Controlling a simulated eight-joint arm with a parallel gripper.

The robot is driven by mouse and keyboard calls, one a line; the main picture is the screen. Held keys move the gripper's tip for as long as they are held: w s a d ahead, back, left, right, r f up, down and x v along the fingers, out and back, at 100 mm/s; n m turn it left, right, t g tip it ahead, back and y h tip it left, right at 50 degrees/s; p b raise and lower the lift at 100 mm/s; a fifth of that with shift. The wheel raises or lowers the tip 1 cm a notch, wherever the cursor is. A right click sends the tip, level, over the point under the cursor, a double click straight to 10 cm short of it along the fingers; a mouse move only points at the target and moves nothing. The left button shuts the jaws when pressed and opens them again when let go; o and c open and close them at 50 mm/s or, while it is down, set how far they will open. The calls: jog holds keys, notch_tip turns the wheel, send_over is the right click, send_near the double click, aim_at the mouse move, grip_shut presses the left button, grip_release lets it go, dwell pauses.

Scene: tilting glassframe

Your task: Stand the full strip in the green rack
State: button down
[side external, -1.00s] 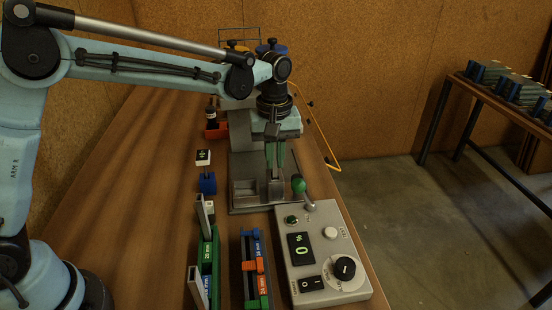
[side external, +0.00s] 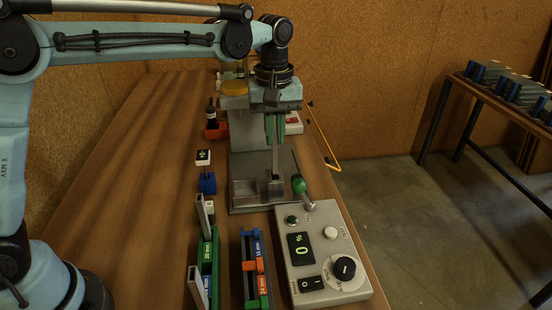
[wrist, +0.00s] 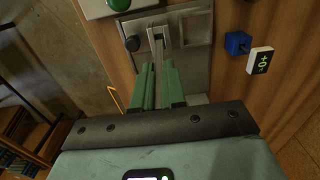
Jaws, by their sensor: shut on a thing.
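My gripper (side external: 275,128) has green fingers and is shut on a narrow grey strip (side external: 275,158). The strip hangs upright below the fingers, over the grey machine's small block (side external: 277,188). I cannot tell whether its lower end is clear of the block. In the wrist view, the strip (wrist: 157,48) shows between the fingertips (wrist: 158,75), pointing toward the machine plate. The green rack (side external: 208,262) lies at the front of the bench, left of the machine, with grey upright plates (side external: 202,213) at its ends. The rack is outside the wrist view.
A gauge with blue, orange and green parts (side external: 255,265) lies right of the rack. A control box (side external: 322,255) reading 0 and a green-knobbed lever (side external: 299,186) stand right of it. A blue block (side external: 207,183) and white tag (side external: 203,157) stand left of the machine. The left bench is clear.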

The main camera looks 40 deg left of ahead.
jog(key=s+d+r, duration=0.4)
jog(key=s+r, duration=0.3)
jog(key=s, duration=0.4)
jog(key=s+f, duration=0.2)
jog(key=s, duration=1.2)
jog(key=shift+d, duration=0.3)
jog(key=shift+f, duration=0.1)
jog(key=shift+f, duration=2.8)
jog(key=shift+f, duration=3.05)
jog(key=c, duration=1.1)
grip_release()
